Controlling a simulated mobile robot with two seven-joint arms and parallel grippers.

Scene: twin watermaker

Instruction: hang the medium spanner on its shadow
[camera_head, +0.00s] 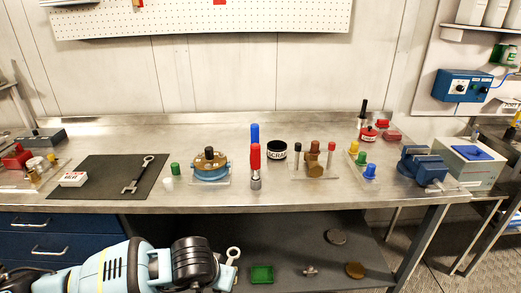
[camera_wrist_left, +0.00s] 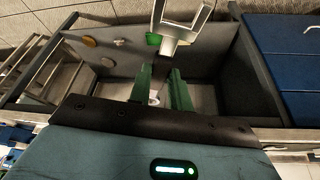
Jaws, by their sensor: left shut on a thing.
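My left gripper (camera_head: 228,268) is low in front of the bench's front edge in the head view, with its arm coming in from the lower left. It is shut on a spanner (camera_head: 233,252), whose ring end shows above the gripper. In the left wrist view the green fingers (camera_wrist_left: 162,90) close on this spanner, and its pale forked end (camera_wrist_left: 182,32) shows beyond them. Another spanner (camera_head: 138,176) lies on the black mat (camera_head: 100,170) on the bench. I cannot tell the spanners' sizes for certain. A white pegboard (camera_head: 200,22) is cut off at the top; no spanner shadow shows clearly.
The steel bench (camera_head: 220,201) carries a blue-ringed fixture (camera_head: 210,168), a red-and-blue upright tool (camera_head: 255,160), a black jar (camera_head: 277,151) and a blue vise (camera_head: 424,168). Its back strip is mostly clear. A green tray (camera_head: 262,274) lies on the lower shelf.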

